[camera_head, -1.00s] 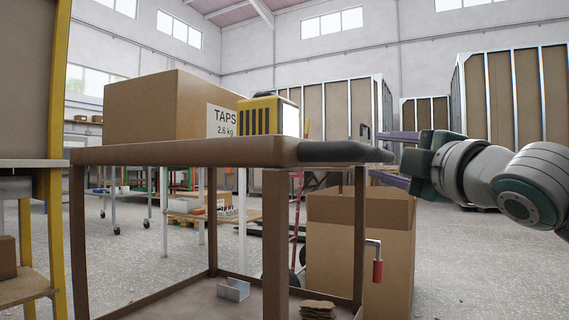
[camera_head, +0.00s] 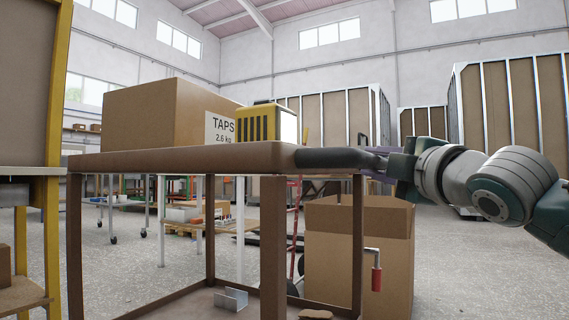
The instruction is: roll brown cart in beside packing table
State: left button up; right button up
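The brown cart (camera_head: 180,160) stands close in front of me, with a flat top, brown posts and a low shelf. Its dark handle (camera_head: 335,158) sticks out at the right end of the top. My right gripper (camera_head: 380,160) is at the handle's outer end, its purple fingers partly hidden behind the handle. I cannot tell whether they are closed on it. A yellow-framed bench (camera_head: 28,171), possibly the packing table, stands at the left edge, with a narrow gap between it and the cart in the picture. My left gripper is not in view.
A TAPS carton (camera_head: 150,115) and a yellow-black box (camera_head: 258,123) sit on the cart. A metal bracket (camera_head: 231,299) lies on its lower shelf. An open cardboard box (camera_head: 335,250) stands behind the cart's right end. The floor at right is clear.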

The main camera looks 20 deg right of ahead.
grip_shut()
dwell(0.6)
dwell(0.3)
